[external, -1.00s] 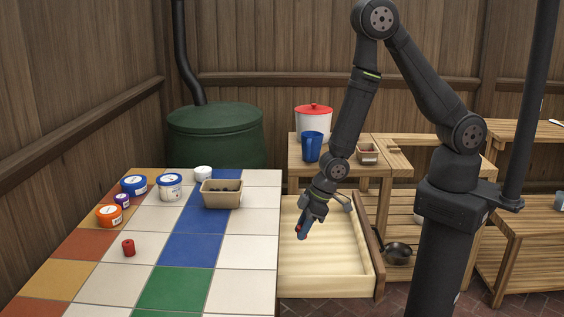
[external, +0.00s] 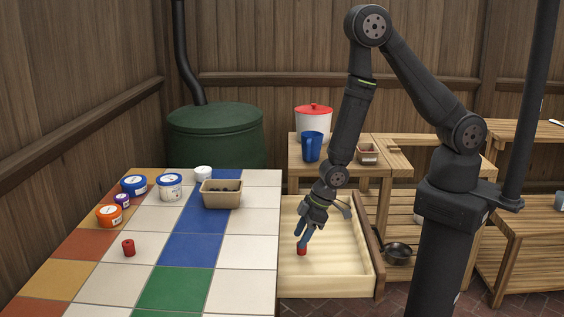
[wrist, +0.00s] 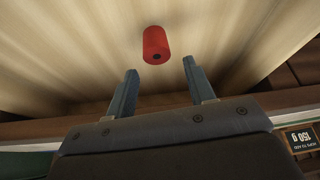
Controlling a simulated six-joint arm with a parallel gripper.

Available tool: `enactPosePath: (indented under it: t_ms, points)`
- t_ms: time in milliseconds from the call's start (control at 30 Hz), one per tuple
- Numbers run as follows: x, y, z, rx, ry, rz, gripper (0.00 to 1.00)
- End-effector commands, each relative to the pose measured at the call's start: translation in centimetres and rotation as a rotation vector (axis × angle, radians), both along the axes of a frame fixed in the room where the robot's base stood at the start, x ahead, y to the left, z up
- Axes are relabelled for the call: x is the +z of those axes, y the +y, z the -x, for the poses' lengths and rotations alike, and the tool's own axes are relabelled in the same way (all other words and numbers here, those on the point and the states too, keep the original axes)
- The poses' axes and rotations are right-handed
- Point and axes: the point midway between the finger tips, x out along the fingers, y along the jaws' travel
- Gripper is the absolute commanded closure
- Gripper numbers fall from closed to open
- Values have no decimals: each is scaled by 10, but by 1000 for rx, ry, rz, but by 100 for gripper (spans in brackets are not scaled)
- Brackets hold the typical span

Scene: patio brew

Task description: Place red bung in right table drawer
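A red bung (external: 301,251) is inside the open wooden drawer (external: 340,285), near its left side. In the wrist view the bung (wrist: 156,45) lies just beyond my fingertips, its holed end facing me, with pale drawer floor (wrist: 90,40) around it. My gripper (external: 303,241) is over the drawer, pointing down. In the wrist view my gripper (wrist: 160,68) has its fingers apart with nothing between them. A second red bung (external: 128,248) stands on the tiled table, away from my gripper.
The tiled table (external: 245,282) borders the drawer on the left. It holds a tan box (external: 222,194) and several tubs. A blue jug (external: 311,146) and a white container with red lid (external: 314,118) stand behind. A dark pan (external: 397,253) is right of the drawer.

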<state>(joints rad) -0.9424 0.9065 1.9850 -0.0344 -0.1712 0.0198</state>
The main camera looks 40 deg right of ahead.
Motion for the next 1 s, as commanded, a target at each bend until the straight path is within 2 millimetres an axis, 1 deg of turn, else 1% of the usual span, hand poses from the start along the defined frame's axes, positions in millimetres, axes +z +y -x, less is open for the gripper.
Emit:
enactPosePath:
  t_ms: [267, 367, 467, 800, 1000]
  points:
    - [1, 0, 0, 0, 0, 0, 51]
    - [5, 0, 0, 0, -1, -2, 51]
    - [14, 0, 0, 0, -1, -2, 51]
    - [60, -17, 12, 0, -2, -2, 51]
    - [84, -25, 18, 2, -2, -3, 51]
